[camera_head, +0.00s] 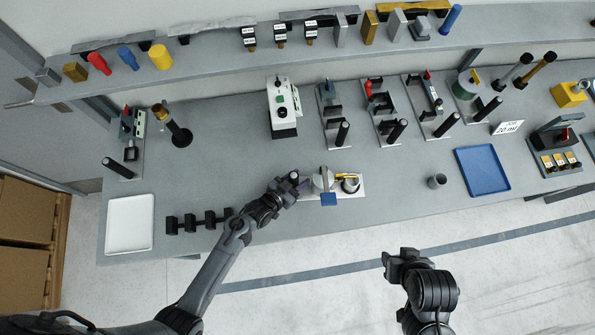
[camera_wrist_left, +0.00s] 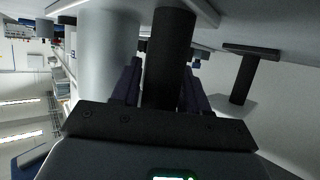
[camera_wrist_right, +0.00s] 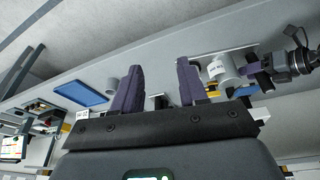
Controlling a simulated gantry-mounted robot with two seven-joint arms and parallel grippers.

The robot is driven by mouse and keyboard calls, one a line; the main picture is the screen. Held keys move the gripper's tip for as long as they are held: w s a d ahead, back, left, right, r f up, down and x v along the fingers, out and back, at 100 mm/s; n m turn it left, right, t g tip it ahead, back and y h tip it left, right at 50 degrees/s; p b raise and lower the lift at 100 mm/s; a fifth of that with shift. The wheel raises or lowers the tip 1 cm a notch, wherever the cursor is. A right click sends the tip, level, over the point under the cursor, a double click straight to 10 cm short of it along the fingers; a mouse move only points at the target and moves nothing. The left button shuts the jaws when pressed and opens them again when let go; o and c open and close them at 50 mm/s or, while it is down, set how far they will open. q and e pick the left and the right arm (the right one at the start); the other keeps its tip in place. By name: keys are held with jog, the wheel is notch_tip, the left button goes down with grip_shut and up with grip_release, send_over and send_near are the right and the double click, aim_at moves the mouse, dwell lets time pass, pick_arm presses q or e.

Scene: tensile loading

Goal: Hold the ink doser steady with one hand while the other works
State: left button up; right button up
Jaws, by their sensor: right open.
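The ink doser (camera_head: 323,180) stands on a white base near the table's front edge, with a silver cylinder, a yellow part and a blue front piece. My left gripper (camera_head: 294,180) is at its left end. In the left wrist view, my left gripper's fingers (camera_wrist_left: 162,88) flank a thick black post (camera_wrist_left: 170,40) closely on both sides, beside a large grey cylinder (camera_wrist_left: 108,60). My right gripper (camera_head: 400,258) is off the table's front edge, empty. Its open fingers (camera_wrist_right: 162,88) show in the right wrist view, with the doser (camera_wrist_right: 225,72) beyond them to the right.
A small dark cup (camera_head: 437,181) and a blue tray (camera_head: 482,170) lie right of the doser. Black blocks (camera_head: 198,221) and a white tray (camera_head: 130,224) are to the left. Several fixtures with black posts stand behind. Bare table lies between the doser and the cup.

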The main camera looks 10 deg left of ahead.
pick_arm(q)
grip_shut()
pick_arm(e)
jog(key=c, duration=0.5)
jog(key=shift+w+a, duration=0.15)
jog(key=shift+c, duration=1.2)
jog(key=shift+n+y, duration=0.3)
jog(key=shift+y, duration=0.3)
jog(key=w+a, duration=0.2)
jog(key=a, duration=0.1)
jog(key=w+a, duration=0.1)
jog(key=a, duration=0.2)
jog(key=w+a+r, duration=0.1)
jog(key=w+a, duration=0.1)
jog(key=a, duration=0.1)
jog(key=shift+w, duration=0.3)
grip_shut()
jog(key=w+a+r+n+g, duration=0.1)
jog(key=w+a+r, duration=0.2)
jog(key=a, duration=0.5)
jog(key=shift+w+a+r, duration=0.15)
jog(key=shift+w+a, duration=0.2)
jog(key=shift+w, duration=0.3)
